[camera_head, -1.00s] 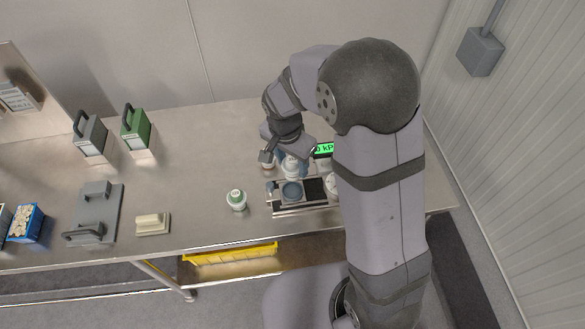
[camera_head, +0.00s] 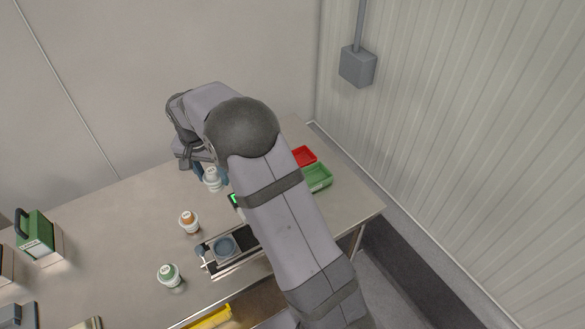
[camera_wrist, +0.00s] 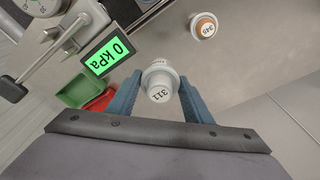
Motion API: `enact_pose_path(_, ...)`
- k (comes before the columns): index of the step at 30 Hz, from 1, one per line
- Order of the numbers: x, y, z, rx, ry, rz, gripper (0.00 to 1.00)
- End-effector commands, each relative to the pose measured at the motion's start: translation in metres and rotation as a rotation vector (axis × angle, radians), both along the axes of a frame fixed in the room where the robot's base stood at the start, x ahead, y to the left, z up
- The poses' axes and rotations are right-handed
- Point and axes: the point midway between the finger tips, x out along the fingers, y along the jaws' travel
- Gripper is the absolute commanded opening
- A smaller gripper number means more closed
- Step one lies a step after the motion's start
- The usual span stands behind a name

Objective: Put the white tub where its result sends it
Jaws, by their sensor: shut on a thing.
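The white tub (camera_wrist: 158,86), with a white lid marked 311, sits between the two blue fingers of my gripper (camera_wrist: 160,78) in the wrist view. My gripper is shut on it. The station's display (camera_wrist: 110,52) is lit green and reads 0 kPa. A green tray (camera_head: 318,178) and a red tray (camera_head: 303,156) stand at the right of the table, partly behind my arm in the head view.
An orange-capped tub (camera_head: 188,220), marked 345 in the wrist view, stands left of the station. A green-capped tub (camera_head: 170,275) stands nearer the front. A green handled case (camera_head: 38,235) is at far left. The back of the table is mostly clear.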

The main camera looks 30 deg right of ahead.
Motion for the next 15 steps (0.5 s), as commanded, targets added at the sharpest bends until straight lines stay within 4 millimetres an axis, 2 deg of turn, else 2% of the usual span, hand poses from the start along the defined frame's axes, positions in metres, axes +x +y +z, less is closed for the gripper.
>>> enact_pose_path(1,0.013,-0.016,-0.003,0.000,-0.002,0.005,0.19)
enact_pose_path(6,0.045,-0.067,-0.006,0.001,-0.001,0.052,0.19)
enact_pose_path(12,0.069,-0.132,-0.012,0.001,-0.001,0.119,0.19)
enact_pose_path(15,0.075,-0.166,-0.015,0.001,-0.001,0.154,0.19)
